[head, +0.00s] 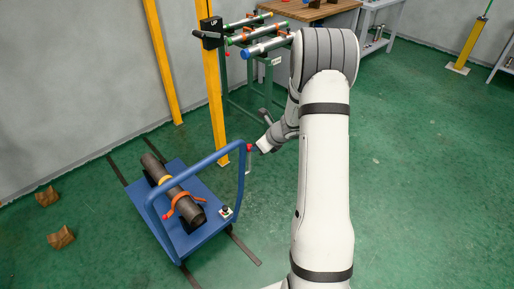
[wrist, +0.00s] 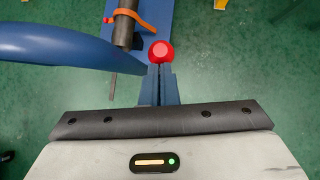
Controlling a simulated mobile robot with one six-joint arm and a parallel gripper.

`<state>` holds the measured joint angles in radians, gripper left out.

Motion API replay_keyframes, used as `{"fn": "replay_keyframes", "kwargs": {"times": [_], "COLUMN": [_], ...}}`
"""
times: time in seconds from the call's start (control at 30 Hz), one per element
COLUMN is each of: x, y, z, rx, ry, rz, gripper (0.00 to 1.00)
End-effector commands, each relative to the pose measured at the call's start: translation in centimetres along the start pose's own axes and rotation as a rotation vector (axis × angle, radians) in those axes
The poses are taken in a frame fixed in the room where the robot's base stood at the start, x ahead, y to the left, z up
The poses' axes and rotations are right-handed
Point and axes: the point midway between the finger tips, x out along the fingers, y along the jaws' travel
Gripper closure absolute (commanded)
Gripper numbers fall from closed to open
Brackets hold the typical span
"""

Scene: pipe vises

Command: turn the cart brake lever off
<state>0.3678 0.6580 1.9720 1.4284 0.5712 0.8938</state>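The blue cart (head: 203,232) stands on the floor at left, with a curved blue push handle (head: 196,165). The brake lever's red knob (head: 249,147) is at the handle's right end, with a thin grey bar below it. In the wrist view, the red knob (wrist: 161,52) shows just beyond the fingertips. My gripper (head: 259,147) is right beside the knob on its right in the head view. Its fingers (wrist: 159,72) look closed together, with nothing seen between them. I cannot tell whether the tips touch the knob. The lever's shaft is mostly hidden in the wrist view.
A dark pipe (head: 172,186) with an orange strap lies on the cart. A yellow post (head: 213,90) and a green stand with pipes (head: 262,47) are behind. Two wooden blocks (head: 61,237) lie at far left. Green floor to the right is open.

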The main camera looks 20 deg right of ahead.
Motion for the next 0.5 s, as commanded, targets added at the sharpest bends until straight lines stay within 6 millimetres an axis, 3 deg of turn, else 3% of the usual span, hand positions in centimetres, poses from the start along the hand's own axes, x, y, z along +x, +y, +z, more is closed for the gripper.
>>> {"fn": "replay_keyframes", "kwargs": {"times": [0.5], "x": [-1.3], "y": [-0.9], "z": [-1.1], "rx": [0.013], "ry": [-0.002], "rz": [-0.011], "gripper": [1.0]}}
